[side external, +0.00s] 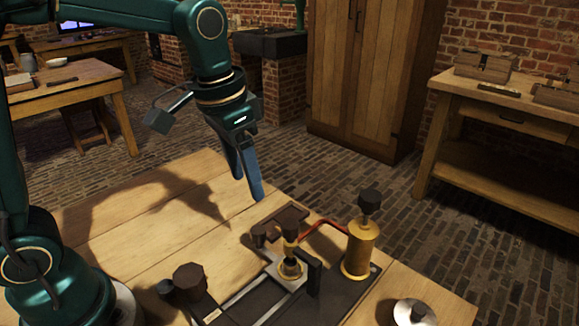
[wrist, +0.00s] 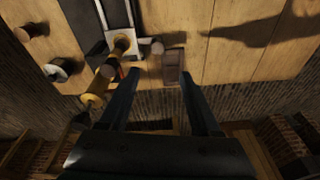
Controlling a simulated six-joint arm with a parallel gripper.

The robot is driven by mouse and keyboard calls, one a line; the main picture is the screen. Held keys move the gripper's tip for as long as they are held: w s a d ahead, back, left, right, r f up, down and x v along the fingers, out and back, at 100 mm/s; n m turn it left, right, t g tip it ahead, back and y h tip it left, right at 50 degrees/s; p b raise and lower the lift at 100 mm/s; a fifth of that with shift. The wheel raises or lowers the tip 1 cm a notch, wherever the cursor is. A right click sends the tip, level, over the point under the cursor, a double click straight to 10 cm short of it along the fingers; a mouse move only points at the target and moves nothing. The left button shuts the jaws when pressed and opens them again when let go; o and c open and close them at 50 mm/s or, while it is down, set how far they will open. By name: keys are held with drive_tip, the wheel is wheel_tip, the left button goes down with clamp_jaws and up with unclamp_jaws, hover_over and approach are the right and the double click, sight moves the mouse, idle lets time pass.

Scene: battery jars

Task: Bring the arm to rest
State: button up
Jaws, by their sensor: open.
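My gripper (side external: 249,186) hangs above the wooden table, with its blue-grey fingers pointing down. It is open and holds nothing. In the wrist view my gripper (wrist: 160,74) shows its two fingers well apart. A small dark tray-like block (wrist: 173,64) appears between the fingertips but lies below on the table. The brass cylinder with a dark knob (side external: 360,248) stands upright on a dark base plate, to the right of and below my gripper. A brass fitting (side external: 290,269) sits in a metal frame on the same plate.
A red tube (side external: 322,228) runs toward the brass cylinder. A dark round knob-like piece (side external: 189,279) and a pale round piece (side external: 410,313) are near the table's front. The table's left part (side external: 120,230) is clear. A workbench (side external: 500,110) and a wooden cabinet (side external: 365,70) stand behind.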

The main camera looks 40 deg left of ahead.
drive_tip(key=s+n+t, duration=0.2)
drive_tip(key=s+t, duration=0.1)
drive_tip(key=s, duration=0.8)
drive_tip(key=shift+s+a+t, duration=0.2)
drive_tip(key=shift+a+t, duration=0.1)
drive_tip(key=shift+a, duration=0.1)
drive_tip(key=shift+f, duration=0.1)
idle(0.6)
